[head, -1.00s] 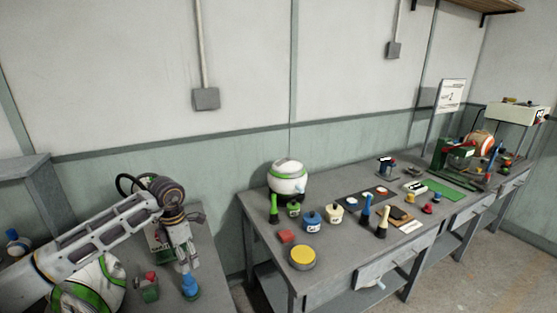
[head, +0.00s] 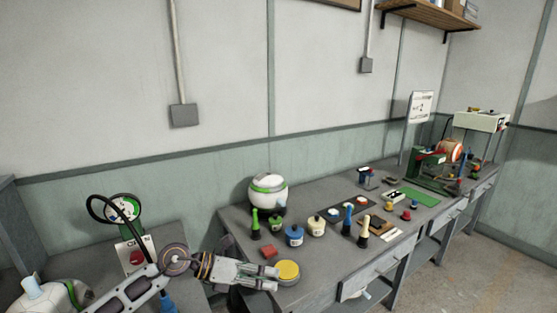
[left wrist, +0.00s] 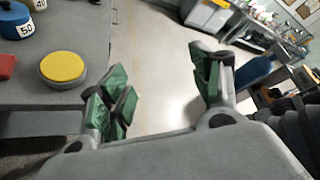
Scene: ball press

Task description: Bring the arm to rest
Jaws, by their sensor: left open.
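My left arm comes in from the lower left in the head view. Its gripper (head: 268,278) reaches to the right, just in front of the long bench's left end, near a yellow-topped round tin (head: 288,272). In the left wrist view the two green-padded fingers (left wrist: 165,95) stand wide apart with nothing between them but floor. The yellow-topped tin (left wrist: 63,68) lies to the left of the fingers, apart from them. My right gripper is not in view.
The long grey bench (head: 330,265) holds a white-and-green round device (head: 268,190), a red block (head: 270,251), a blue pot (head: 294,236) and several stamps and bottles. A gauge press (head: 125,208) stands on the left bench. Open floor (head: 450,270) lies at the lower right.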

